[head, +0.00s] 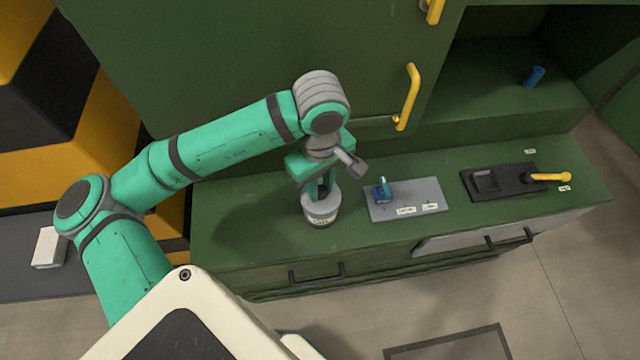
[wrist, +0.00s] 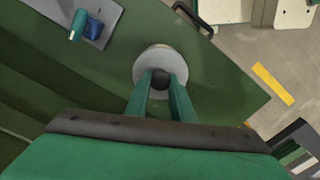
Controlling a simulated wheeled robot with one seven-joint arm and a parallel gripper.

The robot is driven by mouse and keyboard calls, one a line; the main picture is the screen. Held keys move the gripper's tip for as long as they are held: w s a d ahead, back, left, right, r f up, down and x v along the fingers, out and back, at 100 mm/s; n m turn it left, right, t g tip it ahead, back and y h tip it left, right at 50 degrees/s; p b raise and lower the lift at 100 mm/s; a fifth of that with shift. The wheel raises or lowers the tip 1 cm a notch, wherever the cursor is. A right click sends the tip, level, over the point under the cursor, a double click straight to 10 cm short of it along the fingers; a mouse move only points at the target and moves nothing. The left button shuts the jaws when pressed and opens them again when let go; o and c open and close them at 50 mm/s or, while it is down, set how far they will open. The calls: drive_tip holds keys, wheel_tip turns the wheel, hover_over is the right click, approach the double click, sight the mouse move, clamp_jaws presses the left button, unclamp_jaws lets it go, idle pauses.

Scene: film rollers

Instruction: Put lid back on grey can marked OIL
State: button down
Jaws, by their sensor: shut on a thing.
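The grey can (head: 322,211) stands upright on the green counter, with part of a label showing on its front. The lid (wrist: 150,63) shows in the wrist view as a grey disc with a dark round knob (wrist: 161,79) at its middle. My gripper (head: 320,190) points down over the can, and its fingers are shut on the lid's knob, as the wrist view (wrist: 161,84) shows. The lid is at the can's top; I cannot tell whether it rests fully on the rim. The label's text is too small to read.
A grey plate (head: 425,193) with a blue and teal switch (head: 383,190) lies right of the can. Further right is a black panel with a yellow lever (head: 550,177). A yellow-handled cabinet door (head: 409,97) rises behind. A blue cup (head: 535,76) stands on the back shelf.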

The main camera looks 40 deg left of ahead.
drive_tip(key=c, duration=1.5)
unclamp_jaws()
drive_tip(key=shift+o, duration=0.8)
drive_tip(key=o, duration=0.4)
drive_tip(key=shift+c, duration=0.2)
drive_tip(key=shift+r, duration=0.1)
drive_tip(key=shift+r, duration=3.45)
drive_tip(key=shift+c, duration=0.2)
